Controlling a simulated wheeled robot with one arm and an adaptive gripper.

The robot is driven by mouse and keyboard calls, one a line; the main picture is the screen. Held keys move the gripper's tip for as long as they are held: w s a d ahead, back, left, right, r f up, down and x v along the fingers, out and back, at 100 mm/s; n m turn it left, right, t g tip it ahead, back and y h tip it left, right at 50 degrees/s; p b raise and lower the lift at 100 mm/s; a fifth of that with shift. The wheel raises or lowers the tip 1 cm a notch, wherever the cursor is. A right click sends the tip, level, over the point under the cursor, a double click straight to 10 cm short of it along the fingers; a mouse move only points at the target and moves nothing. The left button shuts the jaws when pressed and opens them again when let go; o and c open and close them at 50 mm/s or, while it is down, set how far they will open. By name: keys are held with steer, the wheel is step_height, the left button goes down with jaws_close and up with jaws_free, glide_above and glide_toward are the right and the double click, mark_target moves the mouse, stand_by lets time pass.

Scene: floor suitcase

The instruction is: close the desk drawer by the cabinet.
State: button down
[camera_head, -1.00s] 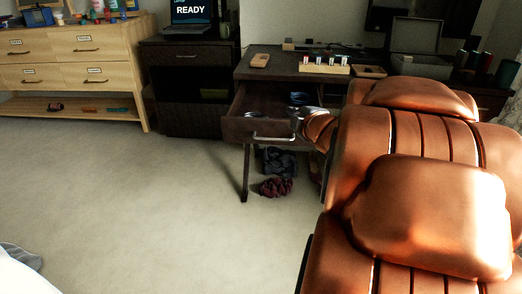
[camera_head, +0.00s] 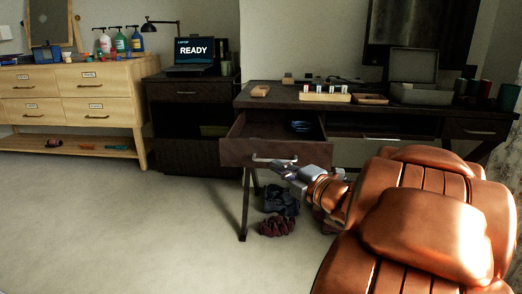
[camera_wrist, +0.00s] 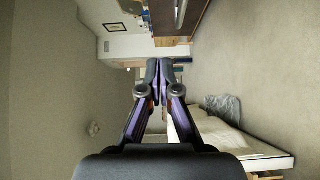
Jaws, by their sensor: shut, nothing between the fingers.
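The desk drawer (camera_head: 262,152) is dark wood with a silver bar handle (camera_head: 274,159). It stands pulled out at the left end of the dark desk (camera_head: 385,118), with a small blue item (camera_head: 300,126) inside. The dark cabinet (camera_head: 188,122) stands just left of the desk. My gripper (camera_head: 279,167) is shut and empty, in front of the drawer face near the handle's right end; I cannot tell whether it touches. In the wrist view its fingers (camera_wrist: 159,66) are together, and a brown wooden face with a metal bar shows beyond them at the top.
A light wood dresser (camera_head: 75,95) stands at the left. Dark crumpled cloth (camera_head: 281,200) and a dark red cloth (camera_head: 277,226) lie on the floor under the drawer. A desk leg (camera_head: 245,205) stands beside them. The carpet (camera_head: 130,235) at front left is clear.

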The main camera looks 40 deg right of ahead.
steer(key=p, duration=0.4)
glide_toward(252, 146)
steer(key=w+a, duration=0.2)
steer(key=a, duration=0.1)
steer(key=w, duration=0.1)
steer(key=w+d, duration=0.1)
steer(key=shift+w+d+b, duration=0.25)
steer(key=shift+w+b, duration=0.05)
steer(key=shift+w, duration=0.05)
steer(key=shift+w+d, duration=0.6)
steer(key=shift+w, duration=0.05)
